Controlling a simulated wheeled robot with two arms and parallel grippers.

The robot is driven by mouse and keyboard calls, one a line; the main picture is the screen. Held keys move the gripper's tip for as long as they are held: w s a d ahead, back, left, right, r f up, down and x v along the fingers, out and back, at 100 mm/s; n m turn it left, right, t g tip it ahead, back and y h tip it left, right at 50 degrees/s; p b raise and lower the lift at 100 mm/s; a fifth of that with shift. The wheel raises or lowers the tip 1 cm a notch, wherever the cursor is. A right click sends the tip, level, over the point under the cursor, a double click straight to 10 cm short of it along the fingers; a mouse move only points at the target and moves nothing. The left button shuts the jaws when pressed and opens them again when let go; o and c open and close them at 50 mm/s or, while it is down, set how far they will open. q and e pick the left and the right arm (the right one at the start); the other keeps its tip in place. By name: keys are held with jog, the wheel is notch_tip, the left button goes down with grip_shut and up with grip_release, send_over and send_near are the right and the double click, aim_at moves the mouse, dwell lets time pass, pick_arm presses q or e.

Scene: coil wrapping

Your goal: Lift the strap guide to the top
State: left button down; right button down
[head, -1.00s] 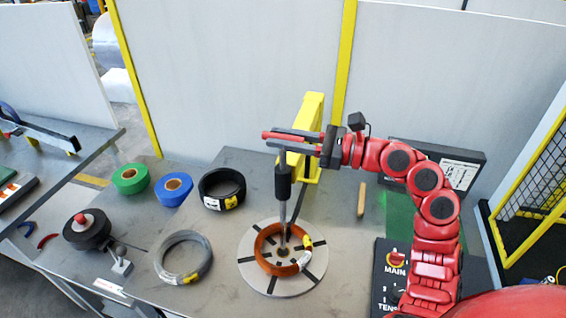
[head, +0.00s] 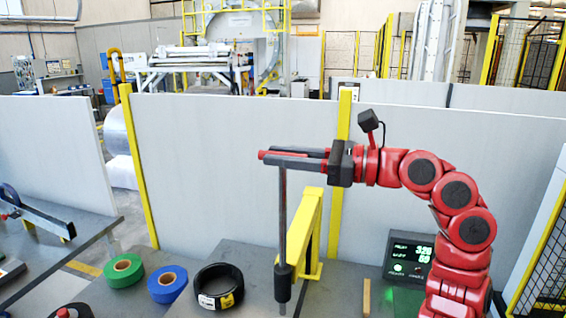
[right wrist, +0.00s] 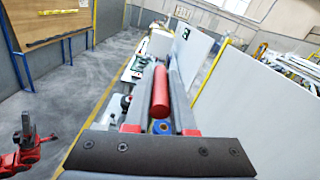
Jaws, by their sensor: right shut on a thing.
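My right gripper (head: 291,158) is shut on the red cylindrical handle of the strap guide. The red handle (right wrist: 160,80) lies between the two fingers in the right wrist view. The strap guide's grey rod (head: 283,215) hangs upright below the fingers, down to a black cylinder (head: 283,284) near the bottom edge of the head view. The turntable and copper coil are below the head view. What looks like my left gripper (right wrist: 27,130) shows at the left edge of the right wrist view, too small to read its jaws.
A yellow post and beam (head: 305,232) stands just right of the rod. A green roll (head: 124,270), a blue roll (head: 167,284) and a black coil (head: 218,286) lie on the table to the left. A lit display (head: 409,257) stands right. Grey panels (head: 230,165) rise behind.

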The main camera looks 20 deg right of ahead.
jog(key=shift+r, duration=0.25)
jog(key=c, duration=0.8)
grip_release()
jog(key=shift+f, duration=0.1)
jog(key=shift+o, duration=0.2)
jog(key=shift+d, duration=0.1)
jog(key=shift+s+d, duration=0.15)
jog(key=shift+d, duration=0.05)
jog(key=b+v, duration=0.5)
jog(key=v, duration=1.1)
jog(key=shift+s+d, duration=0.25)
jog(key=shift+d, duration=0.05)
